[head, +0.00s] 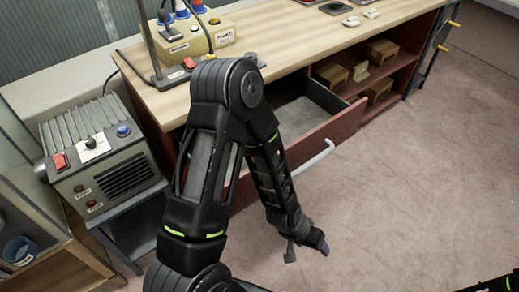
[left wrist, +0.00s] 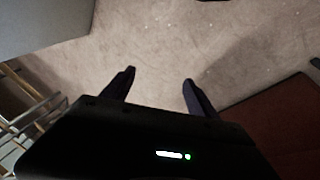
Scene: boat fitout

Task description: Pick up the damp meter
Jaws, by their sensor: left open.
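I cannot pick out the damp meter for certain in either view. My left gripper (head: 307,249) hangs low over the carpet in front of the workbench, below and in front of the open drawer. In the left wrist view its two dark fingers (left wrist: 159,78) are spread apart, with only carpet between them. My right gripper is not in view; only a dark piece of what looks like my right arm shows at the bottom right corner of the head view.
The wooden workbench (head: 285,42) has an open drawer (head: 298,116) with a pale handle (head: 316,158). A beige control box (head: 182,42) stands on the bench. Shelves hold small wooden boxes (head: 331,76). A grey machine (head: 105,150) stands at left. Carpet (head: 410,180) is clear at right.

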